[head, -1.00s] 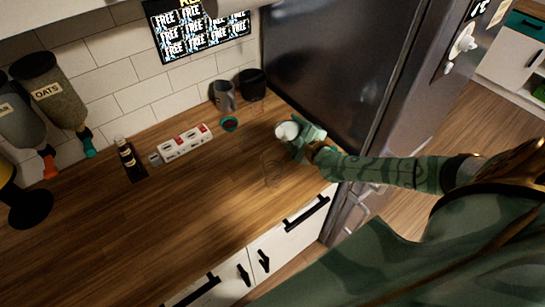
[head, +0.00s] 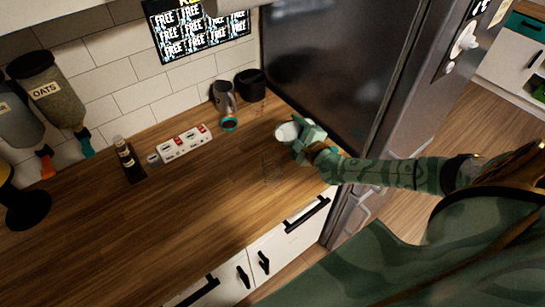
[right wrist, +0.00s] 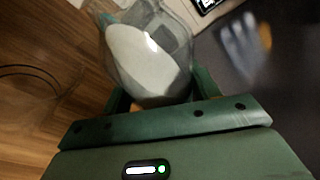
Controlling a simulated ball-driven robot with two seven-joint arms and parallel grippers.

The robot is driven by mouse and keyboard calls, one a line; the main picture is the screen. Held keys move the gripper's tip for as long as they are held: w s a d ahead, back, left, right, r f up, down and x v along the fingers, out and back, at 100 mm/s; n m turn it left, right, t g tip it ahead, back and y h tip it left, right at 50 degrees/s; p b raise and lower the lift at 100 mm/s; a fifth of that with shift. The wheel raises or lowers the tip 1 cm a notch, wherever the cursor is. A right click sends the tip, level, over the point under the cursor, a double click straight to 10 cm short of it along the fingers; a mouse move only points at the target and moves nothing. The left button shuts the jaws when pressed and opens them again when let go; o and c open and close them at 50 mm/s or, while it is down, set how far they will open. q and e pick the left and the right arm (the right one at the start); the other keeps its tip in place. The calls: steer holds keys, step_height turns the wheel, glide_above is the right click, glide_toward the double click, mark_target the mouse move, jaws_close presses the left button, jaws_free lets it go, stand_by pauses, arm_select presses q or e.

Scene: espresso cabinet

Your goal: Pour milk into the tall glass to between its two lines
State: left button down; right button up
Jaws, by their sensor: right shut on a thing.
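My right gripper (head: 303,138) is shut on a clear container of white milk (head: 287,131), held at the right end of the counter. In the right wrist view the milk container (right wrist: 148,55) sits between the jaws, with the milk lying slanted inside it. A clear glass (head: 272,168) stands on the counter just in front and left of the gripper. It is very faint, and I cannot make out its lines or any milk in it. A thin rim at the left edge of the right wrist view may be this glass. My left gripper does not show.
The fridge (head: 330,60) closes off the right. The counter's front left is clear.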

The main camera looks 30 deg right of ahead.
steer(key=shift+r, duration=0.1)
steer(key=shift+n, duration=0.3)
steer(key=shift+r, duration=0.1)
steer(key=shift+d+r+n, duration=0.1)
steer(key=shift+n, duration=0.2)
steer(key=shift+r+t, duration=0.15)
steer(key=shift+t, duration=0.15)
steer(key=shift+w+r, duration=0.1)
steer(key=shift+r+n, duration=0.15)
steer(key=shift+n, duration=0.25)
stand_by(0.3)
steer(key=shift+r+h, duration=0.2)
steer(key=shift+h, duration=0.1)
